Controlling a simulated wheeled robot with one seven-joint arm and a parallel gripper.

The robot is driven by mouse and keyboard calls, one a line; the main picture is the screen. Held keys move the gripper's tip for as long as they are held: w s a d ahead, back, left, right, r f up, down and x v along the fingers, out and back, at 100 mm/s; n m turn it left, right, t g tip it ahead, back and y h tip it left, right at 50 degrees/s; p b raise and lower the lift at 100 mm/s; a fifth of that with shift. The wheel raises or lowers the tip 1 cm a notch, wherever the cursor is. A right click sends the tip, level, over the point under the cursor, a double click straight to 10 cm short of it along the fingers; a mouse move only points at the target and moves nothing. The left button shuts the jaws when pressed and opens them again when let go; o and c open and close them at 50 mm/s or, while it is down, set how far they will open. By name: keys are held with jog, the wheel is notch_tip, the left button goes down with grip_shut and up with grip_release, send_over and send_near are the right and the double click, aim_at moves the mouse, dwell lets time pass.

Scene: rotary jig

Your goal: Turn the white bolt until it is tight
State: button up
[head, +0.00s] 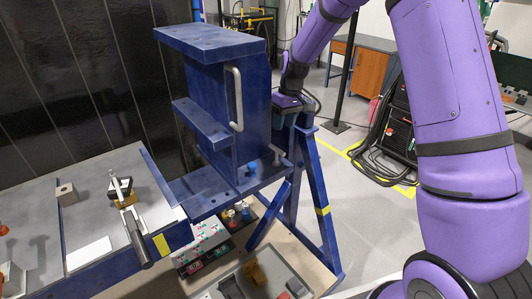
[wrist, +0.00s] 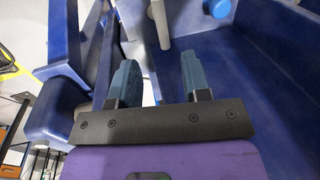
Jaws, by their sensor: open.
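I cannot make out a white bolt for certain in either view. The blue jig (head: 208,60) stands upright in the middle of the head view, with a pale grey handle (head: 238,98) on its side and a small blue knob (head: 251,166) low on it. In the wrist view, my gripper (wrist: 158,62) is open, with two blue-grey fingers apart and nothing between them. A pale rod (wrist: 161,22) lies beyond the gap, and a round blue knob (wrist: 217,8) is at the top edge.
A workbench (head: 100,177) with a grey top and small parts is at the left. A blue support frame (head: 312,190) carries the jig. A tray (head: 225,287) of parts lies below. Black equipment (head: 396,130) with cables stands on the floor at the right. Blue jig surfaces surround the fingers closely.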

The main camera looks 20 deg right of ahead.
aim_at(278, 150)
jog(key=f, duration=0.3)
jog(key=a+f, duration=0.1)
jog(key=f, duration=0.3)
jog(key=s+a+f, duration=0.1)
jog(key=f, duration=0.2)
jog(key=shift+f, duration=0.2)
grip_shut()
